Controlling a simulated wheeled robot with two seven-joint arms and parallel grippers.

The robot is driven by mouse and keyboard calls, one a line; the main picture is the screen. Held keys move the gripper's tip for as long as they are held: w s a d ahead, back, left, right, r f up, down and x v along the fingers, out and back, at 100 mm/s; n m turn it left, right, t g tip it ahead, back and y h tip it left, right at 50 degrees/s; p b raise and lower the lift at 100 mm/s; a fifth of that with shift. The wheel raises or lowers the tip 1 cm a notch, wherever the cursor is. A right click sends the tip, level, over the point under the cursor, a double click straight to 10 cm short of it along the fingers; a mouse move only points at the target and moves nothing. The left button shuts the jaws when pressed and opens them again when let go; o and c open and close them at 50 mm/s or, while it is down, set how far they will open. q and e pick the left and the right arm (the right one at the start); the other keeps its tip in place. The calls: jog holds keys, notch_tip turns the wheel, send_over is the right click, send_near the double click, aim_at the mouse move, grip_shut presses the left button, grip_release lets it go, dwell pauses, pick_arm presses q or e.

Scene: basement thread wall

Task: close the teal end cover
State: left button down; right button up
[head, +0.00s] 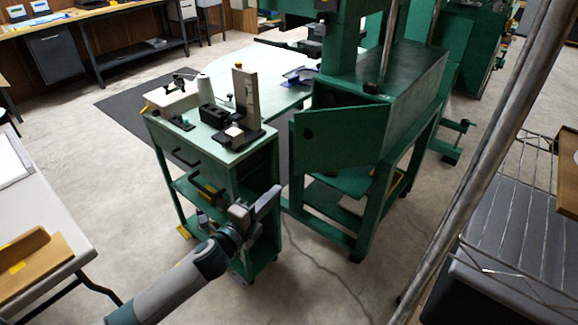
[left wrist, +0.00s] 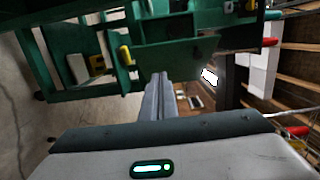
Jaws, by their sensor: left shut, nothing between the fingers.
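The teal end cover (head: 345,138) is a flat green panel on the near end of the green machine (head: 415,75). It stands open, swung out with its free edge to the left, and a dark gap shows behind its top edge. My left gripper (head: 273,198) is below and to the left of the cover, apart from it, in front of the green cart. Its fingers are together and empty, and they also show in the left wrist view (left wrist: 158,88). I cannot tell which green part in the left wrist view is the cover. My right gripper is not in view.
The green cart (head: 262,155) with drawer handles, a thread cone (head: 203,88) and small devices on top stands close to my left gripper. A metal pole (head: 480,150) and a wire rack (head: 510,210) are at the right. Open floor lies in front of the machine.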

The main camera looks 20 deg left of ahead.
pick_arm(q)
send_near(295, 158)
jog(key=w+d, duration=0.2)
jog(key=d, duration=0.2)
jog(key=w, duration=0.1)
jog(key=w+a, duration=0.1)
jog(key=w+p, duration=0.1)
jog(key=shift+w+a+f, duration=0.1)
jog(key=shift+w+a, duration=0.15)
jog(key=shift+a, duration=0.15)
jog(key=shift+w+a, duration=0.25)
jog(key=shift+w, duration=0.15)
jog(key=w+a, duration=0.1)
jog(key=w, duration=0.1)
jog(key=shift+w+a+b, duration=0.35)
jog(key=shift+w+a, duration=0.05)
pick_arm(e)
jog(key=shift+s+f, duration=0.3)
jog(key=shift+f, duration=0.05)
